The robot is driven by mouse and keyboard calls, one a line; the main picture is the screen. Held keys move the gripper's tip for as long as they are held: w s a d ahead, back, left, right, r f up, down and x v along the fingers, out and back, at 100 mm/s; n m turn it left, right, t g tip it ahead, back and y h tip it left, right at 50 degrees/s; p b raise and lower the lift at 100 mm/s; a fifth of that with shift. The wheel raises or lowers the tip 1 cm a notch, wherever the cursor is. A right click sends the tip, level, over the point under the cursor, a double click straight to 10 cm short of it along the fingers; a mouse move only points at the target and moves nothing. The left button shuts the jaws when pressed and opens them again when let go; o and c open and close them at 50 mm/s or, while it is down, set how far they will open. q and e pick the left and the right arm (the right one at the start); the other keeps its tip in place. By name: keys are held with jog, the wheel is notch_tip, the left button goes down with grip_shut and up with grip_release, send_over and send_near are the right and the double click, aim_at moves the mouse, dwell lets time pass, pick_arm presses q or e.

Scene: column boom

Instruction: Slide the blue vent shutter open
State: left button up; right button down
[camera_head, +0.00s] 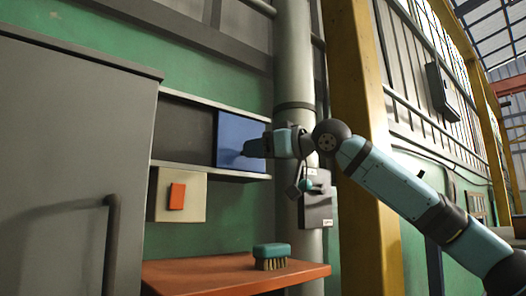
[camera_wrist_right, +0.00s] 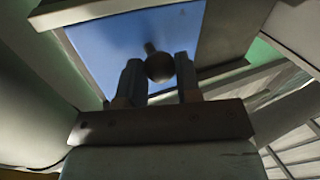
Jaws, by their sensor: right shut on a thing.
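The blue vent shutter (camera_head: 232,128) sits at the right end of its grey rail frame (camera_head: 215,171) on the green wall. Left of it the frame shows a dark grey area (camera_head: 182,127). My right gripper (camera_head: 250,148) is at the shutter's lower right part. In the right wrist view the blue shutter (camera_wrist_right: 108,50) fills the upper middle, and a dark round knob (camera_wrist_right: 159,66) stands out from it between the two fingers of my right gripper (camera_wrist_right: 160,72), which is shut on it. My left gripper is not in view.
A grey cabinet (camera_head: 70,150) with a handle stands at the left. Below the shutter are a beige plate with an orange block (camera_head: 177,196) and an orange shelf (camera_head: 210,275) bearing a green brush (camera_head: 271,256). A grey pipe (camera_head: 293,70) and yellow column (camera_head: 358,100) rise at the right.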

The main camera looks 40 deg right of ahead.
jog(key=s+a, duration=0.1)
jog(key=a, duration=1.1)
jog(key=shift+a, duration=0.35)
jog(key=c, duration=0.8)
grip_release()
jog(key=shift+d, duration=0.1)
jog(key=b+v, duration=0.3)
jog(key=v, duration=1)
jog(key=shift+s, duration=0.4)
jog(key=shift+d, duration=0.1)
